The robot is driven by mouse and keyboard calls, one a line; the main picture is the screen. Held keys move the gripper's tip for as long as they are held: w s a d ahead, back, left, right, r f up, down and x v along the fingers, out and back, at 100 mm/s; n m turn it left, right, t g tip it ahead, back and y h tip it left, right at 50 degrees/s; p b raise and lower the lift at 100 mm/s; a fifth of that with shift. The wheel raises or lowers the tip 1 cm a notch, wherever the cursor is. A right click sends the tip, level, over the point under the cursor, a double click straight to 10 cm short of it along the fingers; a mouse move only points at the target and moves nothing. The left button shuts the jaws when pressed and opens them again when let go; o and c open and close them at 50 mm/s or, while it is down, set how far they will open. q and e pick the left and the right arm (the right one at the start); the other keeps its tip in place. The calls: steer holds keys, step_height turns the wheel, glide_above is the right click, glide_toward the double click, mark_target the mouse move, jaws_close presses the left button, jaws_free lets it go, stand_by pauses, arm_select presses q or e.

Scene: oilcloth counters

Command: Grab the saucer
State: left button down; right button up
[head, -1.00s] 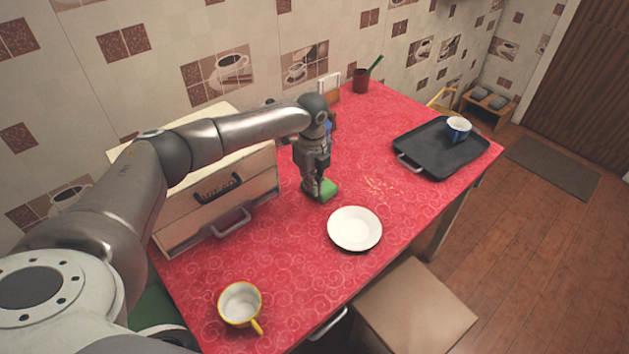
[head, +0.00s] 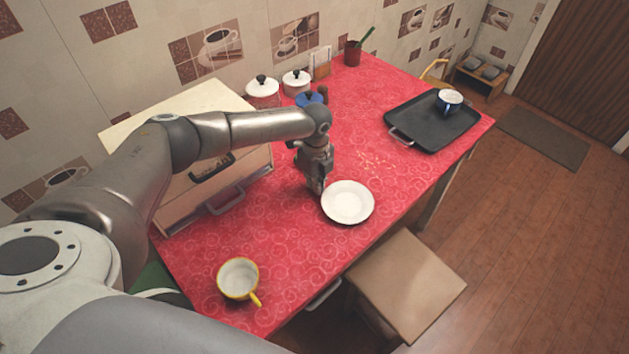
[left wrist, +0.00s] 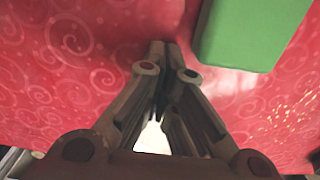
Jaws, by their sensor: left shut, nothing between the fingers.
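The white saucer (head: 348,203) lies on the red counter (head: 290,255) near its front edge in the head view. My left gripper (head: 318,189) points down just beside the saucer's left rim; I cannot tell whether it touches it. Its fingers are shut with nothing between them, and the closed fingertips (left wrist: 162,48) show in the left wrist view. A pale patch shows between the finger links there; I cannot tell if it is the saucer. My right gripper is in neither view.
A green block (left wrist: 255,30) lies near my fingertips in the left wrist view. A yellow-handled cup (head: 238,279) stands at front left. A drawer box (head: 215,185) and lidded pots (head: 263,90) stand behind.

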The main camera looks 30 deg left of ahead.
mark_target(341, 210)
arm_select(q)
steer(key=shift+s+d+r+p, duration=0.1)
steer(key=shift+s+d+p, duration=0.05)
steer(key=shift+d+p, duration=0.2)
steer(key=s+d+p, duration=0.1)
steer(key=d, duration=0.1)
steer(key=s+d+p, duration=0.1)
steer(key=d, duration=0.2)
steer(key=s+d+p, duration=0.1)
steer(key=d, duration=0.2)
steer(key=shift+d+p, duration=0.1)
steer(key=shift+p, duration=0.2)
steer(key=shift+d, duration=0.25)
